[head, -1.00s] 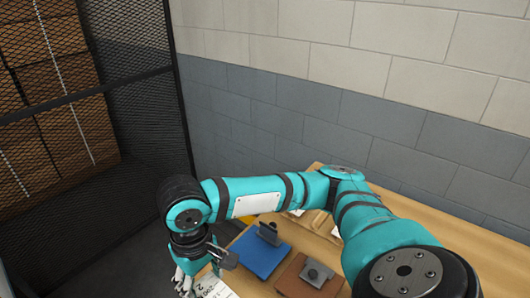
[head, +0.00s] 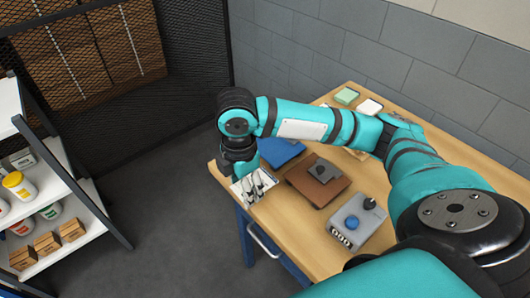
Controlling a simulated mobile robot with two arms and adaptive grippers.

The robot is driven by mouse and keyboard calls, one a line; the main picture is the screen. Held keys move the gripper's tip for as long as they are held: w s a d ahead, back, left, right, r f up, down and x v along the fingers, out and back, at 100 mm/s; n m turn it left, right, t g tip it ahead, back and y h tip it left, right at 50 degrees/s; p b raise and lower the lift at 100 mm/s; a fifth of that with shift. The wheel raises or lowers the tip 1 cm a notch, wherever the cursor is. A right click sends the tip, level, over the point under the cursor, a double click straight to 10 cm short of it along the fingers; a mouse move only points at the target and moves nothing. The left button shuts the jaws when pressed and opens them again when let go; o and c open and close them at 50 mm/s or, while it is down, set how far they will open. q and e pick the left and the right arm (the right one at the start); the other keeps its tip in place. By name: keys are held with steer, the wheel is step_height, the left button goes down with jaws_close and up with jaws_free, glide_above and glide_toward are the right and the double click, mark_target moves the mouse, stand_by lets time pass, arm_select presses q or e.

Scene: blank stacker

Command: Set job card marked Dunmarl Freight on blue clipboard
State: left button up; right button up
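A white card (head: 238,188) lies at the table's near left corner, partly hidden by my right gripper; I cannot read its print. The blue clipboard (head: 277,151) lies just beyond the card, with its upper part behind my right arm. My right gripper (head: 256,192) points down over the card. Its pale fingers appear at or just above the card, but whether they are closed on it is unclear. My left gripper is not in view.
A brown clipboard (head: 309,185) with a dark clip lies right of the blue one. A grey control box (head: 345,238) stands nearer the front. Green (head: 346,96) and white (head: 370,106) pads lie at the back. A shelf (head: 85,228) with jars and boxes stands left, across open floor.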

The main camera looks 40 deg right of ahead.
steer(key=w+d+p, duration=0.1)
steer(key=w+d, duration=0.2)
steer(key=shift+w+d+f, duration=0.15)
steer(key=shift+w+d, duration=0.15)
steer(key=shift+d, duration=0.05)
steer(key=w+d, duration=0.2)
steer(key=w+d+p, duration=0.1)
steer(key=w+d, duration=0.2)
steer(key=w+d+f, duration=0.1)
steer(key=w+d, duration=0.1)
steer(key=shift+w+d+f+p, duration=0.1)
steer(key=shift+w+d+p, duration=0.15)
steer(key=shift+d+p, duration=0.05)
steer(key=shift+w+d+f, duration=0.1)
steer(key=shift+f, duration=0.05)
step_height(320, 180, down, 3)
steer(key=shift+f+p, duration=0.15)
steer(key=shift+p, duration=0.35)
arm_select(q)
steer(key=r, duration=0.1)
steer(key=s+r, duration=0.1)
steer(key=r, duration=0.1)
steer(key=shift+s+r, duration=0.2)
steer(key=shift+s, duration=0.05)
